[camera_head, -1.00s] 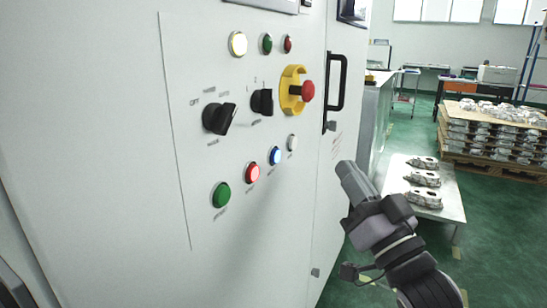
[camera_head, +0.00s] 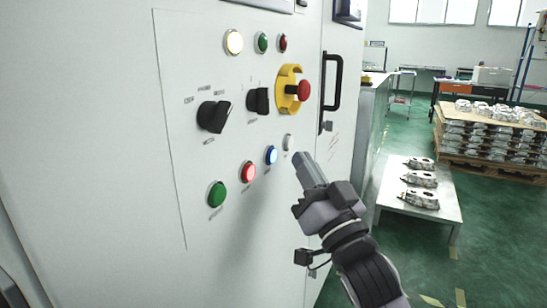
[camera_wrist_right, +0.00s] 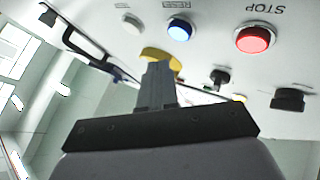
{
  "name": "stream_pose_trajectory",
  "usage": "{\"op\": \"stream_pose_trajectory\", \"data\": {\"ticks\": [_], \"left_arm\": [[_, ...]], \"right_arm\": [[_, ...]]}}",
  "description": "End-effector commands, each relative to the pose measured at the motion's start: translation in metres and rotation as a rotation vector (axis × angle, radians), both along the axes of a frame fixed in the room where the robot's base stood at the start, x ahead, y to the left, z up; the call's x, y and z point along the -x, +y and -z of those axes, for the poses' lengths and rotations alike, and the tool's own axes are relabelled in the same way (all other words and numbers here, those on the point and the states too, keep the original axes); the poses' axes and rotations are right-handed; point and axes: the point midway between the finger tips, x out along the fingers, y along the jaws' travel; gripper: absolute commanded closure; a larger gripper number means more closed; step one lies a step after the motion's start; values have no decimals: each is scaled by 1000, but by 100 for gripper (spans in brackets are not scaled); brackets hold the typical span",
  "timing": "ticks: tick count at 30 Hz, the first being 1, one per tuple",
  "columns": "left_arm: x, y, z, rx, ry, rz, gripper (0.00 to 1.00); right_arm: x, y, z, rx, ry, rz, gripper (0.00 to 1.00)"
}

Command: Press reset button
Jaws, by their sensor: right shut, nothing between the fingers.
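The blue lit button (camera_head: 271,155) sits in the lower button row of the white control panel. It also shows in the right wrist view (camera_wrist_right: 179,30), where the partly legible upside-down label beside it seems to read RESET. My right gripper (camera_head: 301,160) is shut and empty. Its fingertips are just right of the blue button in the head view, near the white button (camera_head: 288,142); I cannot tell the exact gap to the panel. In the wrist view the closed fingers (camera_wrist_right: 158,70) overlap the yellow collar behind them. My left gripper is not in view.
A red lit button (camera_head: 248,172) marked STOP and a green button (camera_head: 217,194) lie to the left. Above are black rotary switches (camera_head: 214,116) and a red emergency stop (camera_head: 304,91) in a yellow collar. A door handle (camera_head: 331,82) projects at right. A table (camera_head: 440,207) holds castings.

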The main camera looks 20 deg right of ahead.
Motion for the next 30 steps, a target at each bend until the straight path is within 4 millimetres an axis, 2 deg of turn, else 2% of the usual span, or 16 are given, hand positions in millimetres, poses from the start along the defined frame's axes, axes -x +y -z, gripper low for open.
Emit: {"op": "stream_pose_trajectory", "data": {"ticks": [8,30], "left_arm": [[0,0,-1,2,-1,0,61],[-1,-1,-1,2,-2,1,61]], "right_arm": [[-13,13,-1,0,0,-1,100],[-14,13,0,1,-1,-2,100]]}}
